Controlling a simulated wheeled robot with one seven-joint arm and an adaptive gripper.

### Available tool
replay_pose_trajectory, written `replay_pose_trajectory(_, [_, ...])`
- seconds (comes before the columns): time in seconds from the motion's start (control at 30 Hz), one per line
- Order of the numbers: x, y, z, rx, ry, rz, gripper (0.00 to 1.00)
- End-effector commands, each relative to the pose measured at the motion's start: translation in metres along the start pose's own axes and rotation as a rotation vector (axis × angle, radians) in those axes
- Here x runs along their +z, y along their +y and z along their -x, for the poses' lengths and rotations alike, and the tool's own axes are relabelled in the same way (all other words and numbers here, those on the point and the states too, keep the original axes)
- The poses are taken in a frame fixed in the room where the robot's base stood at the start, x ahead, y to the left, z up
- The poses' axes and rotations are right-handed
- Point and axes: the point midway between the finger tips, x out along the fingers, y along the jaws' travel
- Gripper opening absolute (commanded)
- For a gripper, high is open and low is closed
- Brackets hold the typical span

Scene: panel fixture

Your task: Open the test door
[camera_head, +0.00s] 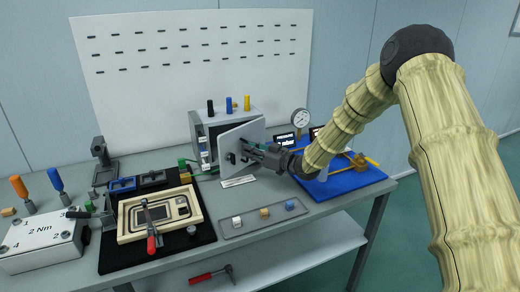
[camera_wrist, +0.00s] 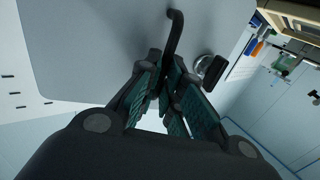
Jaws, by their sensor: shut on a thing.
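The test door (camera_head: 238,135) is a light grey panel on the front of a grey box (camera_head: 235,119). It stands partly open, swung outward, and the box's dark inside shows at its left. In the wrist view the door (camera_wrist: 95,40) fills the upper left, with a black bar handle (camera_wrist: 175,32) and a round silver and black fitting (camera_wrist: 210,68) beside it. My gripper (camera_head: 254,152) is at the door's outer face. In the wrist view my gripper (camera_wrist: 168,98) is shut on the handle's lower end. The fingers hide the gripped part.
A blue tray (camera_head: 345,185) with a pressure gauge (camera_head: 300,119) lies right of the box. A grey tray (camera_head: 263,219) with small blocks lies in front. A black mat with a beige frame (camera_head: 130,227) is at left. Colored posts (camera_head: 229,103) stand on the box.

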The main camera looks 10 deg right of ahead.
Motion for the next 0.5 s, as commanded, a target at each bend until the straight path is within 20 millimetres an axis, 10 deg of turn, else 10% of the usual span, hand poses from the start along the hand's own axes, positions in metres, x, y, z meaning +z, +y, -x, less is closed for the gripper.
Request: replay_pose_trajectory(0.5, [-0.003, 0.009, 0.037, -0.250, 0.001, 0.002, 0.00])
